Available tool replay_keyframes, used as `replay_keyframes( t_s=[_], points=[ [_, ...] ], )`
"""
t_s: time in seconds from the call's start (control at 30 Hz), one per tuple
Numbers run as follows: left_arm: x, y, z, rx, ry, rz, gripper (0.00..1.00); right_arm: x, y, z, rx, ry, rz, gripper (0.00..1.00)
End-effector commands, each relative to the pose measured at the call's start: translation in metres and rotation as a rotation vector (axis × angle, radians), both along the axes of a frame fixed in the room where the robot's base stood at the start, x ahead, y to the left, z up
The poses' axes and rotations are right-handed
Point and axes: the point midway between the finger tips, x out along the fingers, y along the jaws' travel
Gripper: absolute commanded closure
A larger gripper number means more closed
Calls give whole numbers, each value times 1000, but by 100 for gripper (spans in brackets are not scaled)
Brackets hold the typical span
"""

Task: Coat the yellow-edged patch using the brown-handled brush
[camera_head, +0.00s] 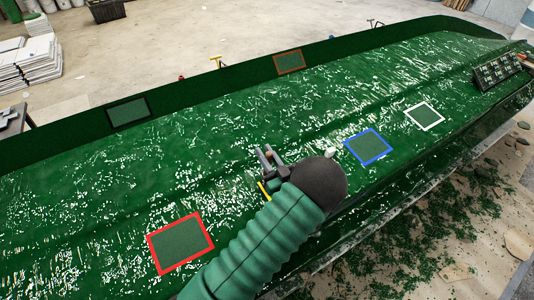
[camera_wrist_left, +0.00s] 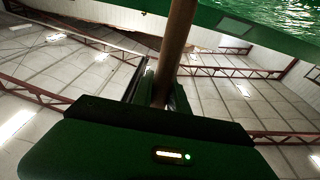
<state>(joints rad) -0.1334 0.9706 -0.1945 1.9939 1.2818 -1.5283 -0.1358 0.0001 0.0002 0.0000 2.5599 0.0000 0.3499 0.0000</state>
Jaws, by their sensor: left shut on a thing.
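My left arm comes in from the bottom of the head view and its gripper (camera_head: 268,160) is over the green mould surface. In the left wrist view the gripper (camera_wrist_left: 160,92) is shut on the brown handle of a brush (camera_wrist_left: 177,40). The brush's bristles are not clearly seen in either view. A short piece of yellow edge of the yellow-edged patch (camera_head: 264,190) shows just beside my gripper. My arm hides most of this patch. My right gripper is in neither view.
The glossy green mould (camera_head: 215,130) also bears red-edged (camera_head: 180,243), blue-edged (camera_head: 368,147) and white-edged (camera_head: 424,116) patches. Black-edged (camera_head: 128,112) and orange-edged (camera_head: 289,62) patches lie on its far wall. A dark rack (camera_head: 497,70) stands at the right end.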

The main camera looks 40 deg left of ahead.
Motion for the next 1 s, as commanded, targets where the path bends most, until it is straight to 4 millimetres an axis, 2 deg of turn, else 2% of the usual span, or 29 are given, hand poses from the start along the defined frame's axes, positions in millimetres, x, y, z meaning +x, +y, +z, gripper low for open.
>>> replay_keyframes(
  t_s=[1.0],
  points=[
    [1,2,-13,0,0,0,100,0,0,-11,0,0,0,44]
  ],
)
